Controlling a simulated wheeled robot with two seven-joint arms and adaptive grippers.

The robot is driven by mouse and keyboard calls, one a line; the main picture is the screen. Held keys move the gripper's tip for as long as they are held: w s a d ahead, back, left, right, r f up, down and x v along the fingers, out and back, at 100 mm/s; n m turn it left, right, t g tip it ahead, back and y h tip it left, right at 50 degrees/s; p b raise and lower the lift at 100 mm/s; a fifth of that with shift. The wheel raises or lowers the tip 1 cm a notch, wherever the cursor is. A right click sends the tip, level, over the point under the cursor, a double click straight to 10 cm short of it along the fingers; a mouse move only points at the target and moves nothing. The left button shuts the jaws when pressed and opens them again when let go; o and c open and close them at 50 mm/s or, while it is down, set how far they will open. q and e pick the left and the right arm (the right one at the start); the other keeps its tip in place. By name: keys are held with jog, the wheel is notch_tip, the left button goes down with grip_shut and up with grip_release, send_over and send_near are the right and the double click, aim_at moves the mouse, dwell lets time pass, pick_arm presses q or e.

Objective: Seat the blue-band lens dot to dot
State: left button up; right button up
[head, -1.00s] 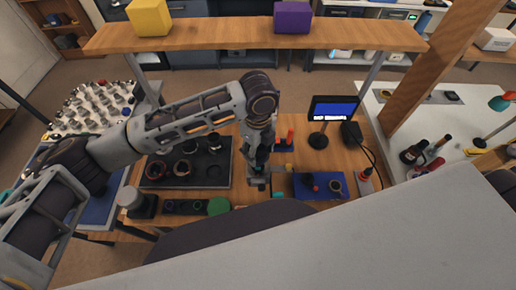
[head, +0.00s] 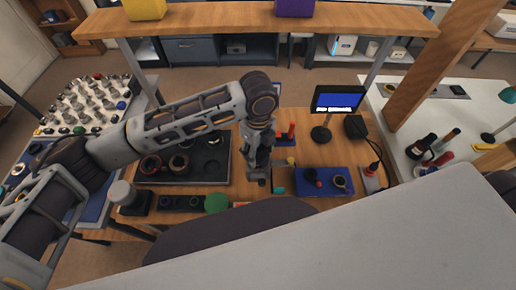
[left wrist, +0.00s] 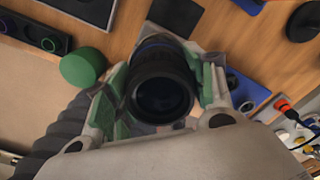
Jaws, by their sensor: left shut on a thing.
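My left gripper (head: 257,176) hangs over the middle of the wooden bench, right of the black tray. In the left wrist view my left gripper (left wrist: 162,95) is shut on a black cylindrical lens (left wrist: 160,92), with a finger on each side. A blue band (left wrist: 160,42) shows at the far edge of the lens. I cannot make out any alignment dots. Behind the lens is a dark object (left wrist: 176,14), partly hidden, and I cannot tell whether they touch. My right gripper is not in view.
The black tray (head: 222,173) holds several dark rings. A green cylinder (head: 217,203) stands beside a dark holed strip. Right of the gripper lie a teal block (head: 279,190) and a blue mat (head: 325,190) with small parts. A small monitor (head: 338,100) stands behind; a shelf (head: 230,22) spans above.

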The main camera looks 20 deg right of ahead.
pick_arm(q)
jog(key=shift+f, duration=0.65)
jog(key=shift+p, duration=0.95)
dwell(1.3)
jog(key=shift+f+p, duration=0.55)
jog(key=shift+f, duration=0.25)
dwell(2.3)
dwell(0.4)
